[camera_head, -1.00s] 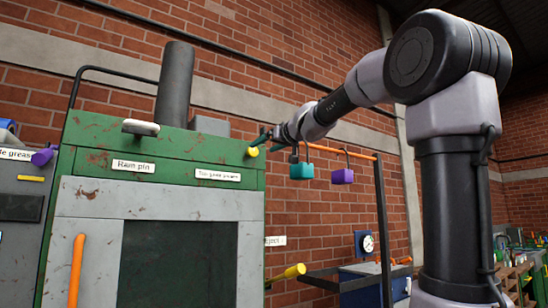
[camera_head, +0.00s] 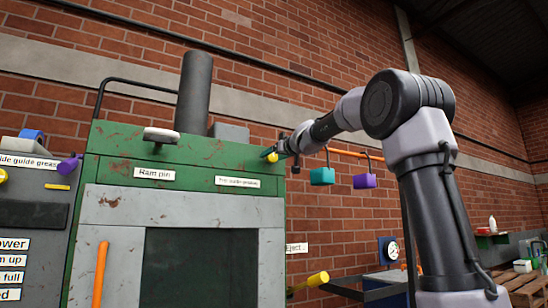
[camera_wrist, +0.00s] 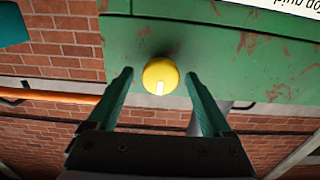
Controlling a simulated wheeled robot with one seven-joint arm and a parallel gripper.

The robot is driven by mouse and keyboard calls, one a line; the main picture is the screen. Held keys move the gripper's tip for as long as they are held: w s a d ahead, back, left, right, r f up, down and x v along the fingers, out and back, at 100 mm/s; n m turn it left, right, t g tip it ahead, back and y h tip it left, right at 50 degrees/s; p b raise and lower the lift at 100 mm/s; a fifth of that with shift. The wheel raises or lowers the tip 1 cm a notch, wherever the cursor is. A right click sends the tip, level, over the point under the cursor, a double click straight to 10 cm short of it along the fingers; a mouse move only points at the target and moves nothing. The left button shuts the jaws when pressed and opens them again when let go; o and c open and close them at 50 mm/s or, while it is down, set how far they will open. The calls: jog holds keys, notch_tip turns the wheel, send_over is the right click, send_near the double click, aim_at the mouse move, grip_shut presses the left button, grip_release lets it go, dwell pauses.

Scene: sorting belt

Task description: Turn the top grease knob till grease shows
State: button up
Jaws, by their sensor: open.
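The top grease knob (camera_head: 272,158) is a round yellow knob on the upper right of the green press front (camera_head: 110,137). It also shows in the wrist view (camera_wrist: 161,76), with a white mark on its face pointing towards my gripper's base. My gripper (camera_wrist: 158,78) is open, with one teal finger on each side of the knob and a small gap visible beside each. In the head view my gripper (camera_head: 269,153) is at the knob and partly overlaps it. A label (camera_head: 239,182) sits below the knob; it seems to read "Top guide grease". I see no grease.
A "Ram pin" handle (camera_head: 161,135) is to the left. A yellow-tipped lever (camera_head: 318,279) sticks out lower right. A purple knob (camera_head: 69,168) is far left.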

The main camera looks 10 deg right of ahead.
grip_shut()
dwell(0.3)
jog(key=m, duration=0.4)
jog(key=shift+d+m, duration=0.1)
jog(key=shift+m, duration=0.3)
jog(key=m, duration=0.4)
jog(key=shift+f, duration=0.1)
jog(key=m, duration=0.5)
jog(key=shift+d+f, duration=0.1)
jog(key=shift+w+f+m, duration=0.1)
jog(key=shift+m, duration=1.9)
